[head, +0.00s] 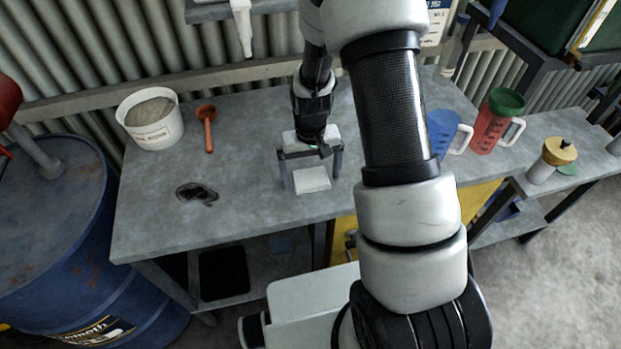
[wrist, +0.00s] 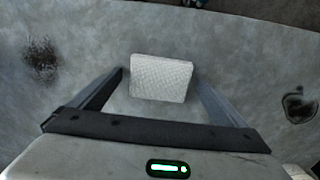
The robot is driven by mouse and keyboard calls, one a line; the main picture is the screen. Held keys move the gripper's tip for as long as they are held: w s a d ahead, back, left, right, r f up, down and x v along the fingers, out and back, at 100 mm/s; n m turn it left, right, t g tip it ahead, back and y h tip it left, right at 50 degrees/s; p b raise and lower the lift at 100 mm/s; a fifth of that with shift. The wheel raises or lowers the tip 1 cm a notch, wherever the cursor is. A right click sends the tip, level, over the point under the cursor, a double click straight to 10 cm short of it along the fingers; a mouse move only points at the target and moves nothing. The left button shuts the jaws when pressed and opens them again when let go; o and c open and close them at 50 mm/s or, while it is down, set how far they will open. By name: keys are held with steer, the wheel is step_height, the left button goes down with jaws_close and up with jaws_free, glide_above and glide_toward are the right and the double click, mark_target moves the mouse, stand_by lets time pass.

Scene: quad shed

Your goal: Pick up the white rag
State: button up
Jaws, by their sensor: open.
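The white rag (head: 311,180) lies flat on the grey workbench (head: 250,215), near its front edge in the head view. In the wrist view the rag (wrist: 161,78) is a pale, textured, folded square, lying between and just beyond the fingers. My gripper (head: 310,180) points down at the bench with its fingers on either side of the rag. In the wrist view my gripper (wrist: 160,80) is open and empty, with a gap between each finger and the rag. I cannot tell how high the fingertips are above the bench.
A blue jug (head: 442,131) and a red jug (head: 491,125) stand right. A blue drum (head: 55,225) is beyond the bench's left end.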

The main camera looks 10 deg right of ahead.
mark_target(311, 177)
steer(key=c, duration=1.1)
steer(key=shift+r, duration=0.1)
step_height(311, 177, up, 10)
steer(key=shift+f, duration=0.1)
steer(key=shift+o, duration=0.9)
steer(key=shift+b, duration=0.3)
steer(key=shift+c, duration=0.5)
